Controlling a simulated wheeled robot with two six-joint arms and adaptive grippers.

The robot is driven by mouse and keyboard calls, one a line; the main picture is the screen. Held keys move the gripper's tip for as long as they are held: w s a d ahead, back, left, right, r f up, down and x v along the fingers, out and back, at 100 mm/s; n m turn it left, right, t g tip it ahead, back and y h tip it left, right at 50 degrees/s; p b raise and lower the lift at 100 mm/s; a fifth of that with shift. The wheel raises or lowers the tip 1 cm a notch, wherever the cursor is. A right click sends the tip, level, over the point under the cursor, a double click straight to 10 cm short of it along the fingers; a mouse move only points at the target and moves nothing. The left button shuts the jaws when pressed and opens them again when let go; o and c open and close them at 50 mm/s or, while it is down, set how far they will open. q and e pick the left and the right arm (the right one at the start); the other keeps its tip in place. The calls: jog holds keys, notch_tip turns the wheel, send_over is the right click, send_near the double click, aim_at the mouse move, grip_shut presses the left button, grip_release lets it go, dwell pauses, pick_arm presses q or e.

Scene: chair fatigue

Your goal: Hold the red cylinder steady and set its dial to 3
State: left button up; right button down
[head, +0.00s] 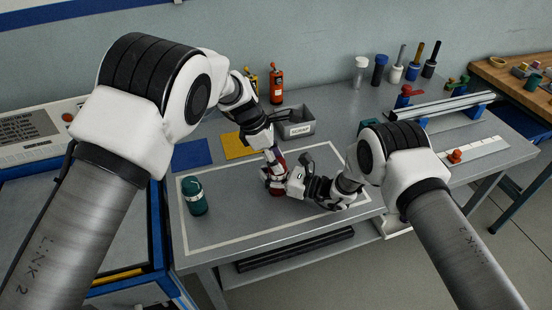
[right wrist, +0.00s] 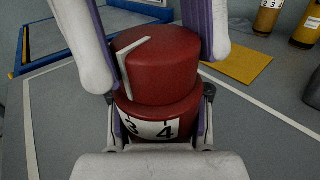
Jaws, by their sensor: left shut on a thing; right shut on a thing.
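The red cylinder (head: 276,191) stands upright inside the white outline, mostly hidden by my grippers in the head view. In the right wrist view its red dial cap (right wrist: 165,65) carries a white pointer line, and the white number band (right wrist: 152,130) below shows 3 and 4. My right gripper (head: 283,181) is shut around the lower body from the side.
A green cylinder (head: 194,196) stands at the left of the outlined area. Blue (head: 191,154) and yellow (head: 243,145) squares and a grey scrap bin (head: 297,127) lie behind. The outlined area's front right is clear.

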jog(key=shift+a, duration=0.1)
dwell(0.4)
pick_arm(q)
jog(key=o, duration=1.2)
jog(key=shift+c, duration=0.2)
jog(key=v, duration=1.2)
